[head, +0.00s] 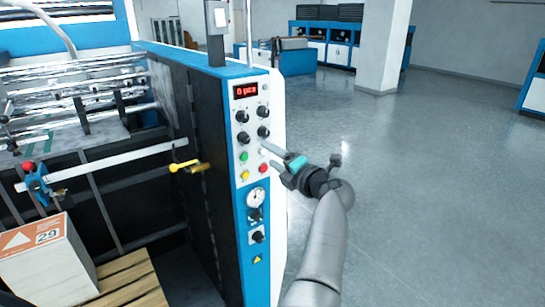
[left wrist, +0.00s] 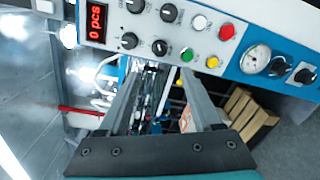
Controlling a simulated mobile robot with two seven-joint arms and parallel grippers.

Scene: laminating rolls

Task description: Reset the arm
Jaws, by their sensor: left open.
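My left gripper (head: 268,156) is open and empty in front of the machine's control panel (head: 243,207). In the left wrist view its two fingers (left wrist: 160,72) stand apart with nothing between them, just below the panel's rows of knobs and buttons. I cannot tell whether a fingertip touches the panel. The panel has a red display (head: 246,90) that reads 0 pcs. It also has black knobs, a green button (head: 244,156), a yellow button (head: 246,175) and a round gauge (head: 256,197). My right gripper is not in view.
The laminating machine (head: 200,120) fills the left side, with metal rollers at its top. A white pillar (head: 384,45) and blue cabinets stand behind. The floor at right is clear.

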